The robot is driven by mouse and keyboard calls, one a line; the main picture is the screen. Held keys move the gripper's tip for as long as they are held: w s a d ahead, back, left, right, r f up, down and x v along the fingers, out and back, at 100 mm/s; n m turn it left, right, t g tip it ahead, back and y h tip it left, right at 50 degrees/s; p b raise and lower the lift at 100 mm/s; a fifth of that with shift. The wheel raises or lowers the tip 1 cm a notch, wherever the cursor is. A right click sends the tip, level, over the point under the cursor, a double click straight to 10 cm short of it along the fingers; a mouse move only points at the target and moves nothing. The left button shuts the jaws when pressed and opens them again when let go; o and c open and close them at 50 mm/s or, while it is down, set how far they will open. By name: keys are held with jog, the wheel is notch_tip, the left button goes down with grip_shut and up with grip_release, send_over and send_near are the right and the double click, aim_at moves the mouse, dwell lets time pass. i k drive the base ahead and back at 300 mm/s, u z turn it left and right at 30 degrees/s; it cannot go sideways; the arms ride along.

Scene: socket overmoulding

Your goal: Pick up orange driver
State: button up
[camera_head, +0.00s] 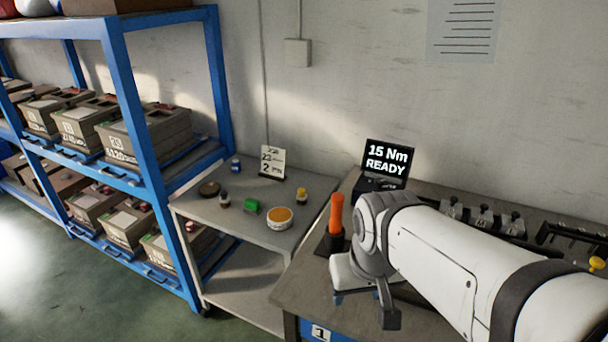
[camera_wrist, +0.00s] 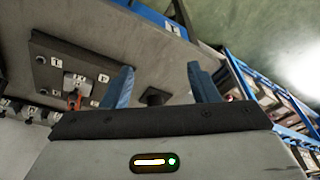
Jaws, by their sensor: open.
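The orange driver (camera_head: 336,215) stands upright in a black holder (camera_head: 329,243) near the left end of the workbench in the head view. My gripper (camera_head: 358,297) is in front of and to the right of the holder, with its fingers pointing down. The driver is apart from the fingers. In the wrist view the two blue fingers of my gripper (camera_wrist: 160,72) are spread with nothing held. A small dark block (camera_wrist: 153,96) shows beyond the gap; I cannot tell if it is the holder. The driver is not clearly visible there.
A display reading "15 Nm READY" (camera_head: 387,158) stands behind the driver. A grey side table (camera_head: 245,184) with several small items is to the left, beside a blue shelf (camera_head: 128,105) of boxes. Several clamps (camera_head: 482,217) line the bench's back right.

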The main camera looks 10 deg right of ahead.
aim_at(337, 199)
jog(key=z, duration=2.3)
jog(key=k, duration=1)
jog(key=u, duration=1.45)
jog(key=i, duration=1)
jog(key=u, duration=0.1)
